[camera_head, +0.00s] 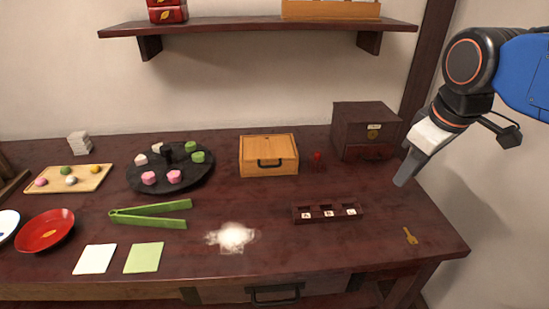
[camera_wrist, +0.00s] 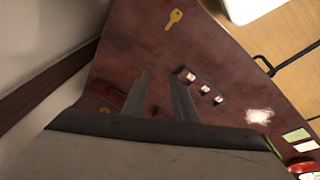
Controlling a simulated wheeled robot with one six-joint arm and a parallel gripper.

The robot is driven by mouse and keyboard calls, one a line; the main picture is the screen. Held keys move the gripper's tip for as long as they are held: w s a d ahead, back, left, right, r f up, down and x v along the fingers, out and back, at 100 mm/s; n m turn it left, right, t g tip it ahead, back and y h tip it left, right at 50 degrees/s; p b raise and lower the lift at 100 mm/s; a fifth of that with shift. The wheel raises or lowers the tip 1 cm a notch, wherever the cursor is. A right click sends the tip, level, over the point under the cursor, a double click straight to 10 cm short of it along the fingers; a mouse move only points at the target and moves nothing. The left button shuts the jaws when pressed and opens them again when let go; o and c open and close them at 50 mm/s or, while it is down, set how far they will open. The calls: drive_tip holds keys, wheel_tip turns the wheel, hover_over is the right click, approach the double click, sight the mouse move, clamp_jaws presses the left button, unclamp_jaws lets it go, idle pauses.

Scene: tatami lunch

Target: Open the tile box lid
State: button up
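A light wooden box (camera_head: 268,155) with a black handle on its front stands at the back middle of the table; its lid looks closed. A dark wooden chest (camera_head: 366,130) with a pale clasp and a reddish drawer front stands to its right, also closed. I cannot tell for certain which one is the tile box.
A dark rack (camera_head: 326,213) with lettered tiles lies in front, with a brass key (camera_head: 410,236) to its right. A small red object (camera_head: 317,156) stands between box and chest. Green tongs (camera_head: 150,213), white powder (camera_head: 232,237) and a black tray (camera_head: 171,180) lie left. A shelf (camera_head: 258,27) hangs above.

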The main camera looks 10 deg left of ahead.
sight(268, 151)
drive_tip(key=w+a+r+n+g, duration=0.1)
drive_tip(key=w+a+r+n, duration=0.2)
drive_tip(key=a, duration=0.7)
drive_tip(key=w+a+r+n, duration=0.25)
drive_tip(key=a+n, duration=0.35)
drive_tip(key=a, duration=0.4)
drive_tip(key=w+a+r+n+g, duration=0.1)
drive_tip(key=a+r+n, duration=0.3)
drive_tip(key=a, duration=0.5)
drive_tip(key=w+f, duration=0.1)
drive_tip(key=f, duration=0.4)
drive_tip(key=w+f, duration=0.1)
drive_tip(key=f, duration=0.5)
drive_tip(key=w+a+f, duration=0.1)
drive_tip(key=f, duration=0.5)
drive_tip(key=shift+a+f, duration=0.1)
clamp_jaws()
